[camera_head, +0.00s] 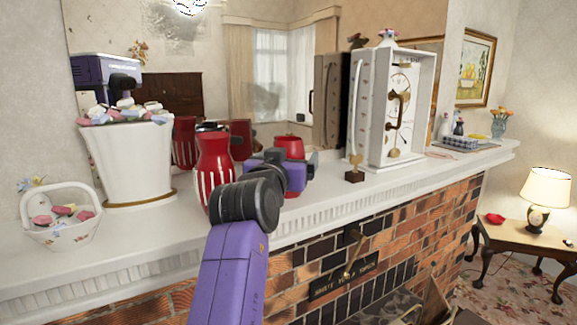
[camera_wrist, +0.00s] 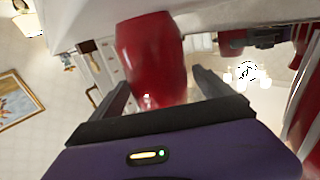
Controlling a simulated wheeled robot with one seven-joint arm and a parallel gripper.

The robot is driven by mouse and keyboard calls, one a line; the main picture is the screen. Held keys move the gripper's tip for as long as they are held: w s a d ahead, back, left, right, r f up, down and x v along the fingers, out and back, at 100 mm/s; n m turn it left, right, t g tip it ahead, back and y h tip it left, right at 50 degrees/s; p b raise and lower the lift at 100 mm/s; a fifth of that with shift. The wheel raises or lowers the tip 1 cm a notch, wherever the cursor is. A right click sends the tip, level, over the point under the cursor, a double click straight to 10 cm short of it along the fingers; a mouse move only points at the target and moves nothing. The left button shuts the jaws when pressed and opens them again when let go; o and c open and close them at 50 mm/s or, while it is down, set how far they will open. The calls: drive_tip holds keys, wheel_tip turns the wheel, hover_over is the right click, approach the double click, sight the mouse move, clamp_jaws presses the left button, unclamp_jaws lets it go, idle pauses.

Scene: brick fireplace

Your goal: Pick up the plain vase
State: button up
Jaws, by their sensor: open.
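The plain red vase (camera_head: 290,147) stands on the white mantel, its lower part mostly hidden behind my gripper (camera_head: 284,174) in the head view. In the wrist view the plain vase (camera_wrist: 150,50) shows tilted, with smooth glossy sides and no stripes. My gripper (camera_wrist: 160,78) is open, one finger on either side of the vase's image; I cannot tell whether either finger touches it. A red vase with white stripes (camera_head: 214,172) stands to the left, beside my arm, and shows at the right edge of the wrist view (camera_wrist: 306,105).
A white planter (camera_head: 130,160) and a small white basket (camera_head: 62,225) stand left on the mantel (camera_head: 330,195). A white clock case (camera_head: 395,110) and a small trophy-like piece (camera_head: 355,170) stand to the right. A mirror (camera_head: 215,60) backs the mantel.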

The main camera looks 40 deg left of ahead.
drive_tip(key=c, duration=1.6)
drive_tip(key=shift+r, duration=0.1)
drive_tip(key=c, duration=0.3)
